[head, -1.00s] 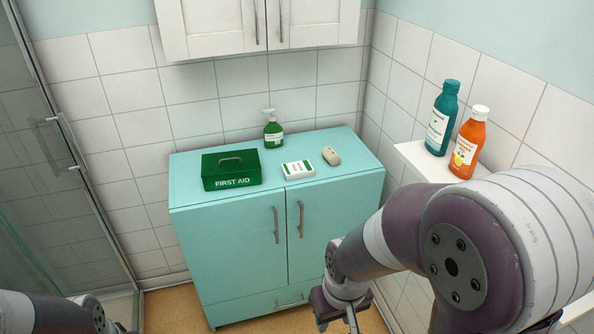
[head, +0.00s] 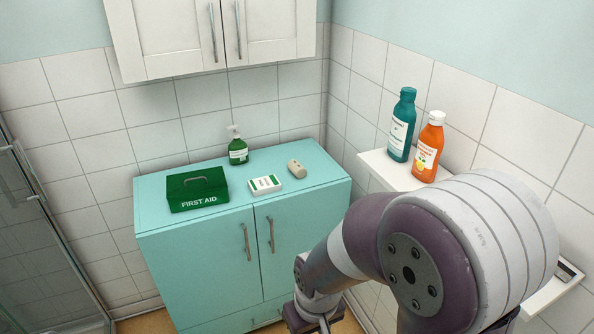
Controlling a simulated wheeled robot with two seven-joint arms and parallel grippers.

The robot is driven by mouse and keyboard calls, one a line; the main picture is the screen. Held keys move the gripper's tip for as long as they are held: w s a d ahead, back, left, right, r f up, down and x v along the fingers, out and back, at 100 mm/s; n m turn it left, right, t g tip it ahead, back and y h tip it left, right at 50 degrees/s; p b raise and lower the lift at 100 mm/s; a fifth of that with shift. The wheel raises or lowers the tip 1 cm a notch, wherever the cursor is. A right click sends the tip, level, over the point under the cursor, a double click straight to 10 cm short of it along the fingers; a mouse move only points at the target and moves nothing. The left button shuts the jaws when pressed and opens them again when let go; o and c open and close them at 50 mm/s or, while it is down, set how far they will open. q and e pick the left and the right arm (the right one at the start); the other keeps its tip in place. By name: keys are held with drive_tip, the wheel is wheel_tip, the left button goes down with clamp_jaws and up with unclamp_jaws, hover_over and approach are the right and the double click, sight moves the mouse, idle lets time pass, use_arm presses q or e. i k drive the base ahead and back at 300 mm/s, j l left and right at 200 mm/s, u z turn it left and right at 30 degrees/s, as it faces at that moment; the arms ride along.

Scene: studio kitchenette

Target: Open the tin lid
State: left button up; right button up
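A green tin (head: 198,190) marked FIRST AID stands on the left part of the turquoise cabinet's top (head: 232,218). Its lid (head: 196,182) is shut and has a dark handle (head: 196,181) on top. My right arm comes in from the right, and my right gripper (head: 314,326) is low at the bottom edge, in front of the cabinet and well apart from the tin. Its fingers are cut off by the frame, so I cannot tell whether it is open. My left gripper is out of view.
A white and green box (head: 265,184), a beige rounded object (head: 297,169) and a green pump bottle (head: 238,148) stand right of the tin. A teal bottle (head: 402,125) and an orange bottle (head: 428,147) stand on a wall shelf (head: 378,162). A white wall cabinet (head: 170,38) hangs above.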

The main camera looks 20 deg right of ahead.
sight(209, 179)
drive_tip(key=i+l, duration=0.25)
drive_tip(key=i, duration=0.15)
drive_tip(key=i+l, duration=0.2)
drive_tip(key=i, duration=0.2)
drive_tip(key=i+l, duration=0.25)
drive_tip(key=i, duration=0.15)
